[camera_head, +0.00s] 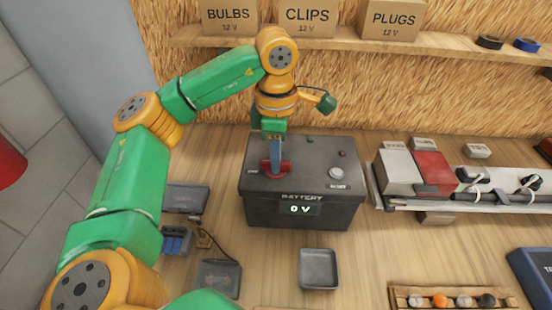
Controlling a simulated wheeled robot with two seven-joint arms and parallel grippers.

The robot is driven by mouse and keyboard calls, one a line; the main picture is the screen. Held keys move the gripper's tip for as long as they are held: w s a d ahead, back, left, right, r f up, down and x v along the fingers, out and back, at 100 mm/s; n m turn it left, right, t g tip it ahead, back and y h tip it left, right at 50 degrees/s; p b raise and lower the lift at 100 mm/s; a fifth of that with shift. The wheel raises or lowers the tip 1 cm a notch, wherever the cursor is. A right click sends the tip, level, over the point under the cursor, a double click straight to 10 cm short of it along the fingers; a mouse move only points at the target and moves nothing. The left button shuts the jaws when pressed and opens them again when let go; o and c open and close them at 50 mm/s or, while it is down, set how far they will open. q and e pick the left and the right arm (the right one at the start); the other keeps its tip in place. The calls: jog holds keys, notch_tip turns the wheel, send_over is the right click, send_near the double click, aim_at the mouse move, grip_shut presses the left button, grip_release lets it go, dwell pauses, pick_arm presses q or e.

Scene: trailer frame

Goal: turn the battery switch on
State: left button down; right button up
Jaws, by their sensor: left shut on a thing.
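The dark grey battery box (258,207) stands on the wooden bench, its front display (299,209) reading "0 V". A red switch (286,168) sits on the left part of its top. My left gripper (276,168) points down onto it from above, shut on the red switch and partly hiding it. A pale round button (336,173) is on the right of the box top, beside small red and green lamps.
A shelf (220,41) with BULBS, CLIPS and PLUGS boxes runs behind my arm. A rail (400,203) with white and red blocks lies right of the battery. An empty grey tray (319,269) is in front; a rack of small balls (440,300) is front right.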

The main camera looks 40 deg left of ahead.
pick_arm(q)
jog(key=m, duration=0.4)
jog(key=shift+p, duration=0.35)
jog(key=shift+m, duration=0.5)
jog(key=m, duration=0.4)
jog(key=m+p, duration=0.1)
jog(key=m, duration=0.8)
jog(key=c, duration=0.8)
grip_release()
jog(key=shift+o, duration=0.2)
